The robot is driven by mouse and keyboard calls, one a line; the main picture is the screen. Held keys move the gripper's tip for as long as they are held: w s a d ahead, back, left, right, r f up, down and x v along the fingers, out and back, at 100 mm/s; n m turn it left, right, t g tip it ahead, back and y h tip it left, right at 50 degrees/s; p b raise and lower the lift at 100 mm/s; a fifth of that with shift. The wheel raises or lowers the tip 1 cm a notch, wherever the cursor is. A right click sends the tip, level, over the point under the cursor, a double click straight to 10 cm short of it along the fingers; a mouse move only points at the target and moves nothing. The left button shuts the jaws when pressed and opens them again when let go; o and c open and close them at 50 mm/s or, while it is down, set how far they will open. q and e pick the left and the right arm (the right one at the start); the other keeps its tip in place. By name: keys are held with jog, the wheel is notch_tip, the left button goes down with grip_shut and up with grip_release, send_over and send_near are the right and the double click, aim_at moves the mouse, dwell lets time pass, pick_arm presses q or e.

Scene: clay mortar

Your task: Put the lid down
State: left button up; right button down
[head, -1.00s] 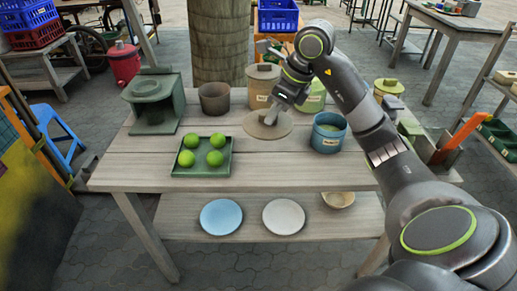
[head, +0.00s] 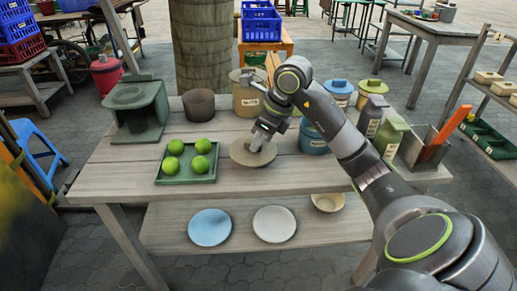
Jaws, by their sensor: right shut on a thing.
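The lid (head: 240,157) is a tan, round, flat disc low over the middle of the wooden table (head: 120,180), right of the green tray. My right gripper (head: 257,143) is shut on its middle from above. I cannot tell whether the lid touches the table top. A blue jar (head: 311,143) stands right of the lid, partly hidden by my right arm. My left gripper is not in view.
The green tray (head: 187,181) holds several green fruits. A green stove-like stand (head: 137,112), a brown pot (head: 199,105) and a tan jar (head: 246,104) stand behind. A box (head: 421,156) is at the right end. The table's front strip is clear.

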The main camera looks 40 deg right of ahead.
aim_at(259, 150)
notch_tip(259, 150, down, 3)
jog(key=shift+r, duration=0.1)
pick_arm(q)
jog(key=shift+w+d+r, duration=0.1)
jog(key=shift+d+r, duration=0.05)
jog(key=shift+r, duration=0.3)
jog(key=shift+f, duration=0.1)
pick_arm(e)
jog(key=shift+b, duration=0.35)
jog(key=c, duration=1.4)
grip_release()
jog(key=shift+c, duration=0.2)
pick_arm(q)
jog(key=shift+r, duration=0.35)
